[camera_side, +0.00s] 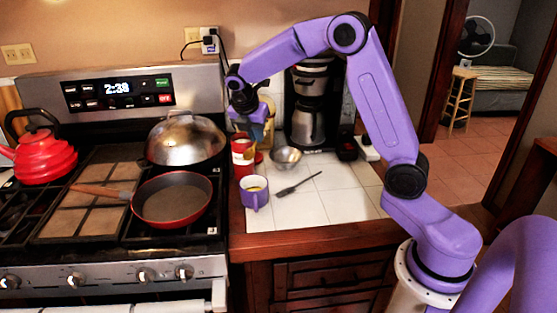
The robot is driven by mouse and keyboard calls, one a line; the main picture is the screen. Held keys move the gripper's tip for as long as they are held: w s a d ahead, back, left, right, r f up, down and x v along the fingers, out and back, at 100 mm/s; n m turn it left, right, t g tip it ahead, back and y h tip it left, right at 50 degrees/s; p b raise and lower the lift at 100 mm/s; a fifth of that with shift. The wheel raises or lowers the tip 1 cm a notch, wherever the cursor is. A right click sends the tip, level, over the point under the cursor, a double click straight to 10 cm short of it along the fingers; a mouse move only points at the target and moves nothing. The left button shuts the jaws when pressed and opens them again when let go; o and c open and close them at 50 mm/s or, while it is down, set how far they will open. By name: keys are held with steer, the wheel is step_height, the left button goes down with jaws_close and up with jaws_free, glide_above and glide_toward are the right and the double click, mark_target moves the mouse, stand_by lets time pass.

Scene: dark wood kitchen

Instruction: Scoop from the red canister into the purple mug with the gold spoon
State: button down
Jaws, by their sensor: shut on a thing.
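The red canister (242,152) stands on the white tiled counter near the stove's right edge. My gripper (257,131) points down just above and slightly right of the canister. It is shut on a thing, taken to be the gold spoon. The spoon itself is too small and too hidden to make out, so I cannot tell whether its bowl is inside the canister.
A metal bowl (286,158) and a dark utensil (298,184) lie right of the canister and mug. A coffee maker (312,108) stands behind. The stove at left holds a red pan (171,200), a domed lid (186,138) and a red kettle (45,157). The front-right tiles are clear.

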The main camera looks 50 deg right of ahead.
steer(key=w+d+r+n+t, duration=0.45)
steer(key=w+r+n, duration=0.2)
steer(key=w, duration=0.45)
steer(key=shift+f, duration=4.1)
step_height(320, 180, up, 8)
steer(key=d+g+y, duration=0.1)
steer(key=g, duration=0.1)
steer(key=shift+w+d+y, duration=0.2)
steer(key=shift+d+y, duration=0.05)
steer(key=shift+y, duration=0.05)
steer(key=shift+f+m+g, duration=0.1)
steer(key=shift+m+g, duration=0.15)
steer(key=shift+a, duration=0.1)
